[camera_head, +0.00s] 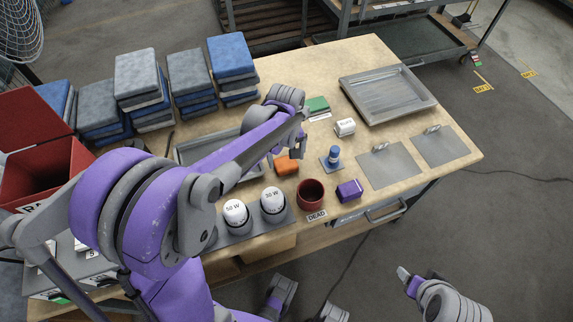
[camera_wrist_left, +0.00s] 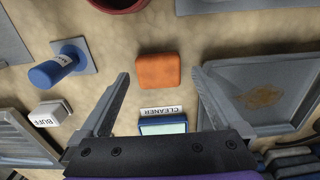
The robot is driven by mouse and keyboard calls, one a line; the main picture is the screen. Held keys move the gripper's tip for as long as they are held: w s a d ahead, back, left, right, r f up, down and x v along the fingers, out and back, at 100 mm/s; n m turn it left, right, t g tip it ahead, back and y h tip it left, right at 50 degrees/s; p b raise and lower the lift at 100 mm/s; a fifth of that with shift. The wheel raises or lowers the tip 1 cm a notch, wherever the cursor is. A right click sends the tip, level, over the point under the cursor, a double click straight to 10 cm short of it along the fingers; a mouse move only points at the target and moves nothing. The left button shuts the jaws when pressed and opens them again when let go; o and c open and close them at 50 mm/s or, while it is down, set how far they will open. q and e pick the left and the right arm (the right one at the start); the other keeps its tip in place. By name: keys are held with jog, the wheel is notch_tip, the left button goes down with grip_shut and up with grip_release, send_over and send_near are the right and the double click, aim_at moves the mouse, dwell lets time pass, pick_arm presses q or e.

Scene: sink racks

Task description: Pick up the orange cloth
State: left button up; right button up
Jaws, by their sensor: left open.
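The orange cloth (camera_head: 286,166) lies as a small folded block on the wooden table, just in front of my left gripper in the head view. In the left wrist view the orange cloth (camera_wrist_left: 158,71) shows whole, between the lines of the two fingers. My left gripper (camera_head: 287,150) is open and empty, and its fingers (camera_wrist_left: 160,76) spread to either side of the cloth in the wrist view. I cannot tell the exact height gap. Parts of my right arm (camera_head: 450,302) show at the lower right; its jaw state is unclear.
A grey tray (camera_wrist_left: 262,97) lies beside the cloth. Several stacked cloths (camera_head: 189,75) stand behind.

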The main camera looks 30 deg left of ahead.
aim_at(287, 166)
pick_arm(q)
notch_tip(287, 166, down, 5)
jog(key=shift+w+d+f+b, duration=0.1)
jog(key=shift+w+f+b, duration=0.05)
jog(key=shift+b, duration=0.15)
